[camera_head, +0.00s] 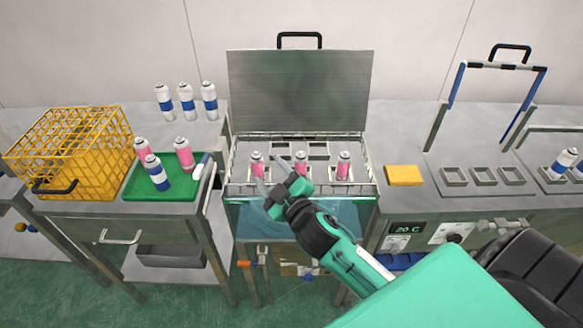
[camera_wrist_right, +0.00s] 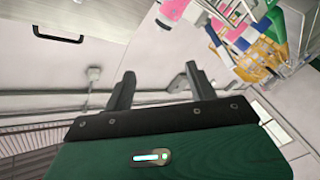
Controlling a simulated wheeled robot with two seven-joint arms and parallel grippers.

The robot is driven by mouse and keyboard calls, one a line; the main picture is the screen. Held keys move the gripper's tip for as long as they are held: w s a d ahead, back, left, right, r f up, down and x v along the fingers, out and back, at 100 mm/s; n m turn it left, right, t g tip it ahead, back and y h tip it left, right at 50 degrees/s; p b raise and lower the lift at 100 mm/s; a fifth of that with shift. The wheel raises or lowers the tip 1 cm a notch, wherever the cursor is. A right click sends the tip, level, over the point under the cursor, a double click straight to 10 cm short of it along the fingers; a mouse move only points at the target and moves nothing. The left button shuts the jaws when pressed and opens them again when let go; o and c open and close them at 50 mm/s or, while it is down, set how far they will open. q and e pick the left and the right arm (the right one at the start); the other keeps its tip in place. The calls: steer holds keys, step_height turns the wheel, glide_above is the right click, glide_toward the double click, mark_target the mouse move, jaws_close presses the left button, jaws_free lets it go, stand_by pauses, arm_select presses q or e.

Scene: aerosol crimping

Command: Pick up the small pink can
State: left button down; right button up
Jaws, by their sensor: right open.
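Three small pink cans stand in a row in an open metal box (camera_head: 300,94) in the head view: a left one (camera_head: 258,165), a middle one (camera_head: 301,164) and a right one (camera_head: 344,165). My right gripper (camera_head: 272,178) is open and empty at the front of the box, between the left and middle cans and apart from both as far as I can tell. In the right wrist view its two fingers (camera_wrist_right: 160,88) are spread with nothing between them. A pink can (camera_wrist_right: 174,9) shows beyond them at the top edge. My left gripper is out of view.
A green tray (camera_head: 135,190) with pink and blue-banded cans stands left, beside a yellow crate (camera_head: 70,150). Several blue-banded cans (camera_head: 187,102) stand behind. A yellow block (camera_head: 403,175) lies right of the box. The box's raised lid and wire rim bound the cans.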

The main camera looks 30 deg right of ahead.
steer(key=w+a+r+n+y, duration=0.2)
steer(key=a+r+n+y, duration=0.7)
steer(key=r+n+y, duration=0.45)
steer(key=n+g+h, duration=1.4)
steer(key=n+g, duration=0.3)
glide_above(301, 154)
step_height(301, 154, down, 5)
step_height(301, 154, down, 8)
steer(key=shift+w+f+p, duration=0.15)
steer(key=shift+f+p, duration=0.1)
steer(key=shift+p, duration=0.6)
step_height(301, 154, down, 4)
steer(key=shift+f+p, duration=0.25)
steer(key=shift+p, duration=0.9)
steer(key=shift+w+f, duration=0.15)
steer(key=shift+f, duration=0.2)
